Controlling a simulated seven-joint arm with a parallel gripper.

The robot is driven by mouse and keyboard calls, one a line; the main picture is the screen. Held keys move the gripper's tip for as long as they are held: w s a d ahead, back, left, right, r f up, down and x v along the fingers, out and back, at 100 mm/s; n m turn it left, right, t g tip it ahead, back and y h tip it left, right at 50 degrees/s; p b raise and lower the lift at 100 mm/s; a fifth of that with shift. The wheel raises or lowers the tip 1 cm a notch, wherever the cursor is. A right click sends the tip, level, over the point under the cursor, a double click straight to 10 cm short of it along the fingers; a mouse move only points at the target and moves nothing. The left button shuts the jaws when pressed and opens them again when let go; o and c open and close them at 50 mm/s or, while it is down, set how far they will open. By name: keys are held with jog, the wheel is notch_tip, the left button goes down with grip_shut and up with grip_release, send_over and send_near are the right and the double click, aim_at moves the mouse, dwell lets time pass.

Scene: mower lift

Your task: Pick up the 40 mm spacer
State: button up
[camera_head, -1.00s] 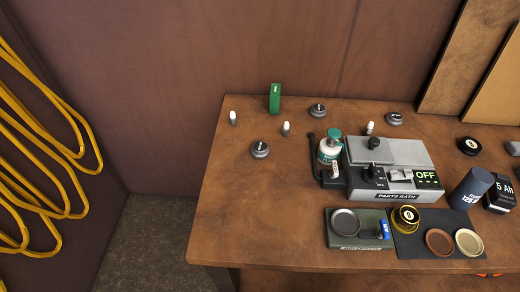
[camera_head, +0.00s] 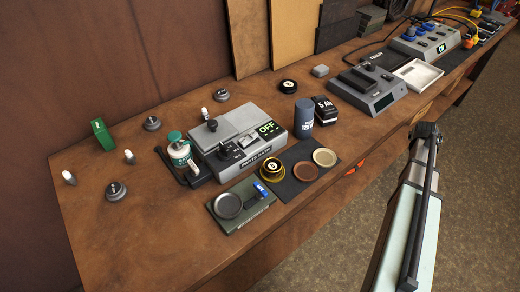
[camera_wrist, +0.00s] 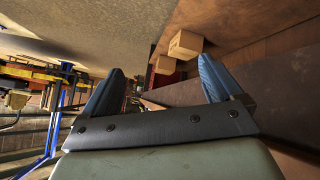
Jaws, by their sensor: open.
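No label reading 40 mm is legible, so I cannot tell which thing is the spacer. Small round grey pieces with dark tops stand on the bench: one at the front left (camera_head: 116,191), one farther back (camera_head: 152,123) and one near the back board (camera_head: 221,95). A black disc (camera_head: 288,86) and a gold-rimmed black disc (camera_head: 270,171) also have unreadable markings. My gripper (camera_wrist: 160,66) is open in the wrist view, its two blue fingers apart with nothing between them. My arm is at the right in the head view, off the bench front.
On the wooden bench (camera_head: 95,240) stand a parts bath (camera_head: 236,125), a green-capped bottle (camera_head: 179,150), a dark blue cylinder (camera_head: 303,118), a black battery (camera_head: 326,110) and a grey device (camera_head: 367,90). A green block (camera_head: 103,136) stands back left. The bench's front left is clear.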

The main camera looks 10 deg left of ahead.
jog(key=w+r+t+h, duration=0.1)
jog(key=w+r, duration=0.3)
jog(key=r, duration=0.5)
jog(key=w+r+t, duration=0.1)
jog(key=w+r, duration=0.3)
jog(key=r, duration=0.5)
jog(key=w+a+r+n+t, duration=0.1)
jog(key=w+a+r, duration=0.2)
jog(key=a, duration=0.5)
jog(key=a+r+n+g+y, duration=0.15)
jog(key=a+n+y, duration=0.4)
jog(key=a, duration=3.85)
jog(key=s+a+n+g+y, duration=0.1)
jog(key=s+a, duration=0.3)
jog(key=a, duration=0.4)
jog(key=s+a+n+g+y, duration=0.15)
jog(key=s+a, duration=0.25)
jog(key=a, duration=0.5)
jog(key=n+g, duration=0.5)
jog(key=n, duration=0.3)
send_near(114, 189)
jog(key=shift+w+a+f, duration=0.1)
jog(key=shift+f, duration=1.5)
jog(key=shift+w+a+f, duration=0.1)
jog(key=shift+a+f, duration=0.05)
jog(key=shift+f, duration=1.45)
jog(key=shift+w+a+f, duration=0.1)
jog(key=shift+f, duration=1.55)
